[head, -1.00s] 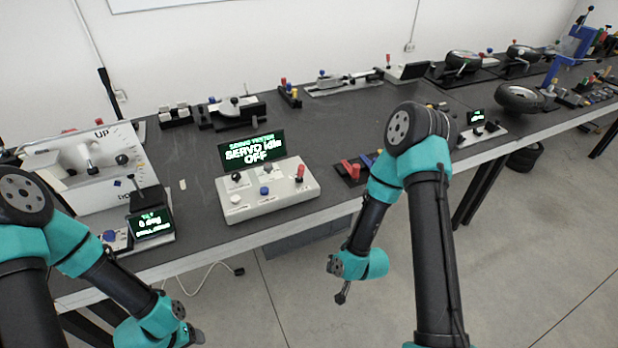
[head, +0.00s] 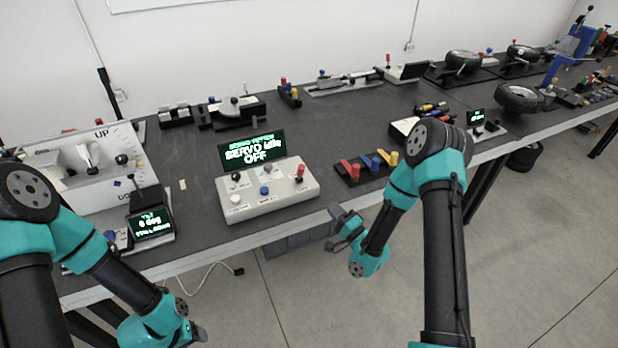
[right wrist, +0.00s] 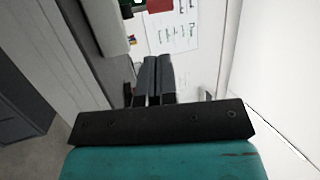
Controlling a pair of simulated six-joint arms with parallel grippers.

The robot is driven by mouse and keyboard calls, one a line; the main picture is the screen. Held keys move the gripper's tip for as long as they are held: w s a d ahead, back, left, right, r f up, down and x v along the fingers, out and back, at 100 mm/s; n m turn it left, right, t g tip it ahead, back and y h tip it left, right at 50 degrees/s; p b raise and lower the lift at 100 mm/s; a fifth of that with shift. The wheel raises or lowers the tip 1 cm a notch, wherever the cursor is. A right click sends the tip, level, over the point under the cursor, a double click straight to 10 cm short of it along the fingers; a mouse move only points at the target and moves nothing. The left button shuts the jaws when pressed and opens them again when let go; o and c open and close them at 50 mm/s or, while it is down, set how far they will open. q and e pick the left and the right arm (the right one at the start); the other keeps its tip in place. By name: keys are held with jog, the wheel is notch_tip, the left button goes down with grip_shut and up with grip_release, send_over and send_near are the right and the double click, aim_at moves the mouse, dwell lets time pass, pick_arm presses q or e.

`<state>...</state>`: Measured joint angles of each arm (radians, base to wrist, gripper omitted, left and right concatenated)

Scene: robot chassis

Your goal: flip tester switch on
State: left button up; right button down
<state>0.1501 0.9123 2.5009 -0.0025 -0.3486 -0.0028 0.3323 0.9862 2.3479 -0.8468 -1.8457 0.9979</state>
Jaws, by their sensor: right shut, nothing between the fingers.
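The servo tester (head: 262,206) is a white box on the front of the bench, with a dark screen (head: 252,150) reading "SERVO idle OFF". On its top are a red-tipped lever (head: 300,170) at the right, dark knobs, a blue button (head: 264,190) and a white button. My right gripper (head: 337,214) is shut and empty, just right of the tester and near the bench's front edge, apart from the lever. Its closed fingers show in the right wrist view (right wrist: 153,78). My left gripper (head: 197,334) is low at the bottom left, its jaws unclear.
A tray with red, blue and yellow levers (head: 370,163) lies right of the tester. A white panel marked "UP" (head: 95,170) and a small screen (head: 152,223) stand at left. More devices line the bench's back. Open floor lies in front.

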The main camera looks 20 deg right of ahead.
aim_at(303, 172)
jog(key=shift+d+r, duration=0.1)
jog(key=shift+r, duration=0.05)
jog(key=x, duration=1.4)
jog(key=shift+r, duration=0.15)
dwell(0.4)
